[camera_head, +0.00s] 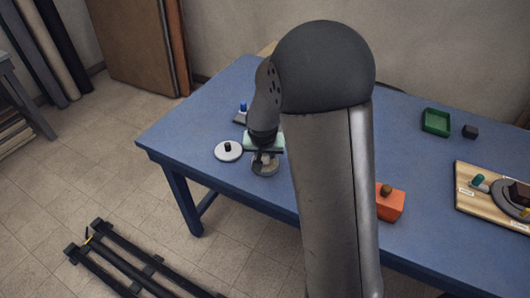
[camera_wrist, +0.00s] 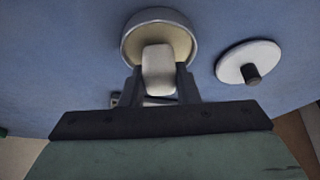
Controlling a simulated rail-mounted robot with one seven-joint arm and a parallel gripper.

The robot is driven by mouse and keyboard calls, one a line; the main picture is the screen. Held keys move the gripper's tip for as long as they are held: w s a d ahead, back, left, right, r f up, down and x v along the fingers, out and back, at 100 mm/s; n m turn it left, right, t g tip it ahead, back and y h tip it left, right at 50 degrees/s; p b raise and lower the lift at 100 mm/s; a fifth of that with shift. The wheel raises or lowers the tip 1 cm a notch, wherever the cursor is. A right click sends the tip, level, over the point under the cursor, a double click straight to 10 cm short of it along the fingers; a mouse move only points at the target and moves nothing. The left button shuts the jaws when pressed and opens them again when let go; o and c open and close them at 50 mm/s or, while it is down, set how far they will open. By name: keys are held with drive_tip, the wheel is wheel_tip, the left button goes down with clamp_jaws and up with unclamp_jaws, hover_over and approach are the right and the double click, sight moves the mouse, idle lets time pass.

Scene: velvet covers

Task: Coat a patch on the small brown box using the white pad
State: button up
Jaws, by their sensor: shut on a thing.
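My gripper (camera_wrist: 160,88) is shut on the white pad (camera_wrist: 158,68), a pale rounded block between its fingers. The pad overlaps the round dish (camera_wrist: 190,36), which has a grey rim and a cream inside. I cannot tell whether the pad touches the cream surface. In the head view my gripper (camera_head: 264,158) is over the dish (camera_head: 265,170) at the left front of the table. A dark brown box (camera_head: 519,193) stands on a grey round plate at the right edge; I cannot tell for sure that it is the small brown box.
A white lid with a black knob (camera_head: 228,151) lies left of the dish. The blue table (camera_head: 420,170) also holds an orange block (camera_head: 391,204), a green tray (camera_head: 436,122), a dark block (camera_head: 470,131) and a labelled wooden board (camera_head: 467,195). My arm hides the table's middle.

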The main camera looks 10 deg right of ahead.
drive_tip(key=shift+s+f+b, duration=0.1)
drive_tip(key=shift+f+b, duration=0.55)
drive_tip(key=shift+b, duration=0.15)
idle(1.9)
drive_tip(key=shift+r, duration=0.1)
drive_tip(key=shift+r+p, duration=2.05)
drive_tip(key=shift+r, duration=1.45)
